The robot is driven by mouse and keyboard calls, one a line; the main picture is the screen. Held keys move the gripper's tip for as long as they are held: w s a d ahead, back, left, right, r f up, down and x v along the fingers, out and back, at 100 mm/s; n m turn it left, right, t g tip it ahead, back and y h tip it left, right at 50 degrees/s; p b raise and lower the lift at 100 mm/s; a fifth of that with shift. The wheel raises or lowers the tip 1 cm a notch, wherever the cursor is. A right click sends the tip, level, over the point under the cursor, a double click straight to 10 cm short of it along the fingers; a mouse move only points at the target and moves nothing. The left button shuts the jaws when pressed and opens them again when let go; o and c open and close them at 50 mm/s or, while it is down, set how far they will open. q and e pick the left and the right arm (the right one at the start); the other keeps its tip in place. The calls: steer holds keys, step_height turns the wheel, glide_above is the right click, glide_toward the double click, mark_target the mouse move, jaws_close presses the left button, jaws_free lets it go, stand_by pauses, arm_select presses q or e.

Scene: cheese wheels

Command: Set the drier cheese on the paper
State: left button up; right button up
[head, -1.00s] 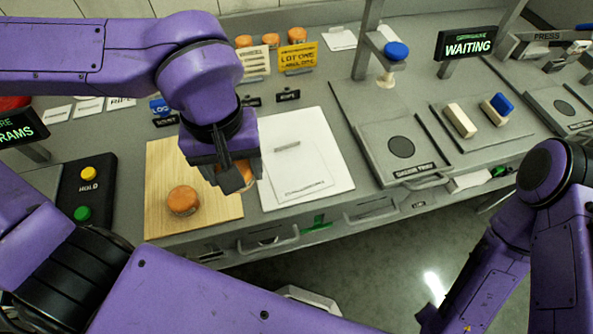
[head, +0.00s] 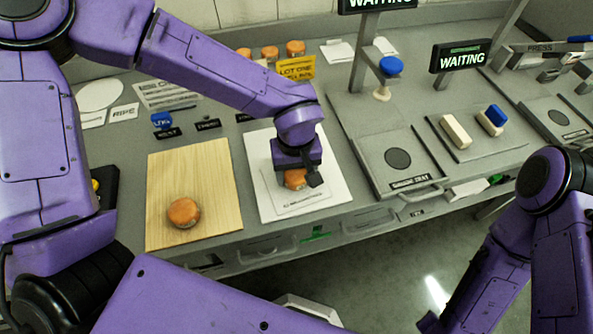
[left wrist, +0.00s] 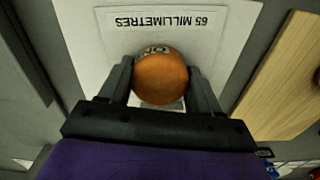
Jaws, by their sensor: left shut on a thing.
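My left gripper (head: 298,182) is shut on an orange cheese wheel (head: 294,179), over the white paper (head: 329,198). In the left wrist view the held cheese (left wrist: 160,79) sits between the two fingers, with the paper (left wrist: 225,35) and its print "65 MILLIMETRES" beside it. I cannot tell for sure whether the cheese touches the paper. A second orange cheese wheel (head: 184,213) lies on the wooden board (head: 215,165), left of the paper. My right gripper is not clearly visible; only the right arm shows at the lower right.
Several more cheeses (head: 295,48) stand at the back behind a yellow card (head: 297,68). A grey tray plate (head: 420,165) with a dark disc is right of the paper. A cream block (head: 455,131) and a blue-topped block (head: 492,119) lie further right. Two "WAITING" signs (head: 460,58) stand behind.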

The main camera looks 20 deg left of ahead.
mark_target(295, 172)
arm_select(q)
steer(key=shift+s, duration=0.1)
steer(key=o, duration=1.1)
steer(key=shift+f, duration=0.15)
step_height(295, 172, up, 12)
steer(key=shift+r, duration=0.25)
